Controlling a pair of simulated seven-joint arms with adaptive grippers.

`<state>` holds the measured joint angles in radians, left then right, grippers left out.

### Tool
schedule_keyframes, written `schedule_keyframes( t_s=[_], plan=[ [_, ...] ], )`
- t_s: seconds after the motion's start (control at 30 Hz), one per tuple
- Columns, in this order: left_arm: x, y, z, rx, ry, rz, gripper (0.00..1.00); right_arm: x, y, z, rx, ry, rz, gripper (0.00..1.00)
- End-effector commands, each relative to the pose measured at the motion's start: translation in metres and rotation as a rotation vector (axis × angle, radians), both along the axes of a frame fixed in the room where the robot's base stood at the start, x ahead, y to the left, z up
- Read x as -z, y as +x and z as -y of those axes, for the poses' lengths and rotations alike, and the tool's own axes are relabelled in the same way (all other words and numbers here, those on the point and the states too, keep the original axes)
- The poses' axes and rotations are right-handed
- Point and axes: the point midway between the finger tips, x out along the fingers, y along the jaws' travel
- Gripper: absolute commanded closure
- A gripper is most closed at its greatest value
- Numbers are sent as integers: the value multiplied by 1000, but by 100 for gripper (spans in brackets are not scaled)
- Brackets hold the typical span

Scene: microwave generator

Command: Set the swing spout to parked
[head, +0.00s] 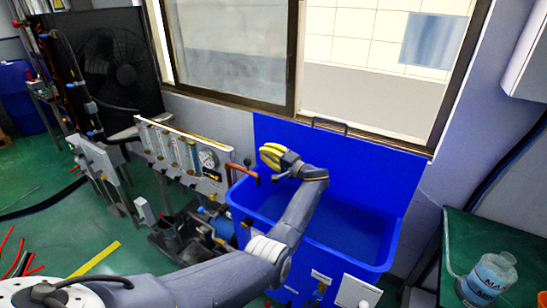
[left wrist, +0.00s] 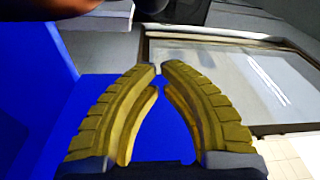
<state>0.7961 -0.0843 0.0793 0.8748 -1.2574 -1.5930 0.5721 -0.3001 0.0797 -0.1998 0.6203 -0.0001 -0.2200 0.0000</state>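A copper-coloured pipe that looks like the swing spout (head: 256,177) reaches from the gauge panel's right end to the left rim of the blue tub (head: 395,262). My left gripper (head: 268,154), with yellow fingers, is just above and right of the pipe, over the tub's back left part. In the left wrist view, the left gripper's fingertips (left wrist: 159,68) nearly meet, with nothing between them. A blurred dark and orange-brown shape (left wrist: 75,8) crosses the top edge there; I cannot tell whether it is the spout. My right gripper is out of view.
A panel with flow tubes and a round gauge (head: 208,158) stands left of the tub. The tub's tall blue back panel (head: 350,165) rises under the window. A green table (head: 490,235) with a clear labelled jar (head: 487,279) is at the right.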

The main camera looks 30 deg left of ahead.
Motion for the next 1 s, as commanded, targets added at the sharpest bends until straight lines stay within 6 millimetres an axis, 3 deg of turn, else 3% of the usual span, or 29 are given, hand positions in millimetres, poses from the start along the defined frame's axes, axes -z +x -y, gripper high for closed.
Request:
schedule_keyframes(
  t_s=[0.17, 0.6, 1.0],
  plan=[
    [-2, 6, -28, -1, 1, -1, 100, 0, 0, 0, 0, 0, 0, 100],
    [6, -25, -23, 0, -1, -1, 100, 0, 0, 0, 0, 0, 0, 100],
    [7, -33, -22, 0, -1, -1, 100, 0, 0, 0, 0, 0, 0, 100]
  ],
)
